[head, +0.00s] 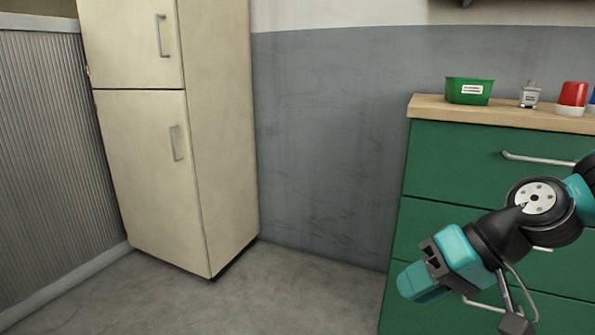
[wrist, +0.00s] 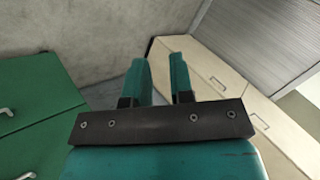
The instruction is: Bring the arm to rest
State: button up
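My gripper (head: 412,283) is at the lower right of the head view, in front of the green drawer cabinet (head: 440,168). My arm is bent and comes in from the right edge, with the gripper pointing left and down. In the wrist view my gripper (wrist: 158,72) shows two teal fingers with a clear gap between them. Nothing is held between them.
A cream fridge (head: 145,165) stands at left beside a ribbed grey panel (head: 45,160). The wooden countertop (head: 430,106) holds a green box (head: 469,91), a small glass bottle (head: 530,95) and a red-topped container (head: 572,94). The middle floor (head: 290,290) is clear.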

jog(key=s+a+r+n+g+h, duration=0.1)
jog(key=s+a+r+n+h, duration=0.15)
jog(key=s, duration=0.35)
jog(key=s+a+r+n+g+h, duration=0.1)
jog(key=s+n+g, duration=0.15)
jog(key=s, duration=0.35)
notch_tip(320, 180, up, 36)
jog(key=p, duration=3.6)
jog(key=shift+f+t, duration=0.15)
jog(key=shift+t, duration=0.3)
jog(key=shift+h, duration=0.25)
jog(key=shift+d, duration=0.1)
